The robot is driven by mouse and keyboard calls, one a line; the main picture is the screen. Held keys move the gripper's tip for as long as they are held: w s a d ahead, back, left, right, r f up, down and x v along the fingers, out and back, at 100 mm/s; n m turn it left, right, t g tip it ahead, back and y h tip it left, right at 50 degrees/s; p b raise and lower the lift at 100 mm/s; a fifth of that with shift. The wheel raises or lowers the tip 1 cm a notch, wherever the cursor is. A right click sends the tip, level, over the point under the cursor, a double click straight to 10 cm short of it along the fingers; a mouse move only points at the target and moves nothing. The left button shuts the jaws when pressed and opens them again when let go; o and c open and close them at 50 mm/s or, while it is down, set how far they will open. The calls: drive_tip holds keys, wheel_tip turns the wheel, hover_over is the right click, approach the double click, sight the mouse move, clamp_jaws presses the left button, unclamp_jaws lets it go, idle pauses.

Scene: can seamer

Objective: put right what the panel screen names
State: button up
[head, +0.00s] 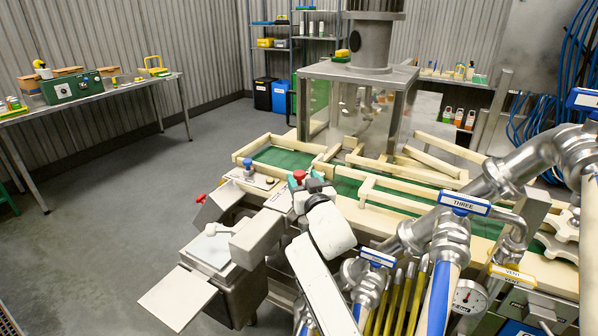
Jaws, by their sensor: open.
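My gripper (305,179) is open at the end of my white arm, with teal fingertips. A red knob (300,174) shows between the fingertips in the picture; I cannot tell whether they touch it. The can seamer (357,72) stands behind, a steel-framed cabinet with clear sides and a round column on top. A blue knob (248,162) and another red knob (201,198) sit to the left. No readable panel screen shows.
Steel pipes with a blue-handled valve marked THREE (464,204), another blue handle (378,258), a yellow handle (512,275) and a gauge (468,296) crowd the right front. A bench (95,100) stands far left, shelving (315,38) at the back. Grey floor (120,190) at left is clear.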

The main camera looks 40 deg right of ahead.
sight(301, 176)
drive_tip(key=shift+x, duration=2)
drive_tip(key=shift+c, duration=0.4)
clamp_jaws()
